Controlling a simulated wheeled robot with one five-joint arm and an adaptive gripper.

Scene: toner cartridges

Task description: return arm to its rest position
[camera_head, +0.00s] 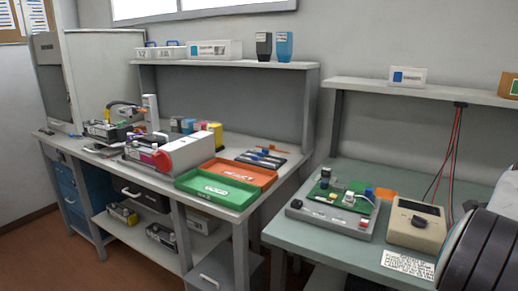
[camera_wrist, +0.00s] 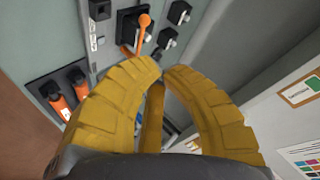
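My gripper (camera_wrist: 161,72) shows in the wrist view as curved yellow fingers. Their tips meet or nearly meet, and I see nothing held between them. Beyond the tips is a grey panel (camera_wrist: 70,30) with an orange lever (camera_wrist: 142,30) and black fittings. I cannot tell whether the fingertips touch the panel; they overlap the lever's lower area in the picture. My gripper does not show in the head view.
In the head view, a left bench holds a red-and-white machine (camera_head: 185,152), a green tray (camera_head: 215,188), an orange tray (camera_head: 240,172) and coloured cartridges (camera_head: 190,125). The right bench (camera_head: 340,250) holds a grey test board (camera_head: 325,218) and a beige meter (camera_head: 416,224).

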